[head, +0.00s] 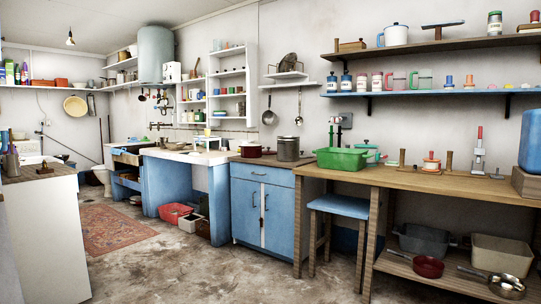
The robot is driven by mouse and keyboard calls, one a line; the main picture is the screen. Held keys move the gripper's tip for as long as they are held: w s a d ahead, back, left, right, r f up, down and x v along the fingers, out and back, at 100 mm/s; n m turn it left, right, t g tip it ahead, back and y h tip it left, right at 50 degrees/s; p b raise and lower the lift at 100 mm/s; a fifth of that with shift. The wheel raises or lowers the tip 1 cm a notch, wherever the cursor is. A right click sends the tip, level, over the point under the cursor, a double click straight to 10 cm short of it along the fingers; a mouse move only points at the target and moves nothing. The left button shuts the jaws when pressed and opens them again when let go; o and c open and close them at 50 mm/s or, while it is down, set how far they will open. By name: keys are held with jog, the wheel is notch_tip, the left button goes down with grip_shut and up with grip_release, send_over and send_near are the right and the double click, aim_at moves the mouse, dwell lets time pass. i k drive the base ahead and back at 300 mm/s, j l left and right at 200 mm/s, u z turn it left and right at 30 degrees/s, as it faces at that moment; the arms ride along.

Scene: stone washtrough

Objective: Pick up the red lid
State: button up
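A dark red pot (251,151) stands on the counter above the blue cabinet, left of a grey lidded pot (288,148). Its top looks flat, but it is too small to tell whether that is a red lid. Another dark red pan (428,267) sits on the low shelf under the wooden workbench. I cannot make out a separate red lid for certain. My gripper is not in view.
The wooden workbench (400,180) at right holds a green basin (341,159) and several small items. A blue stool (338,206) stands under its left end. A white cabinet (45,240) is at left. The floor (170,265) between is open. A red tub (175,214) lies under the sink.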

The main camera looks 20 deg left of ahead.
aim_at(268, 152)
jog(key=i+j+u, duration=0.9)
jog(key=i+u, duration=0.55)
jog(key=i, duration=2.3)
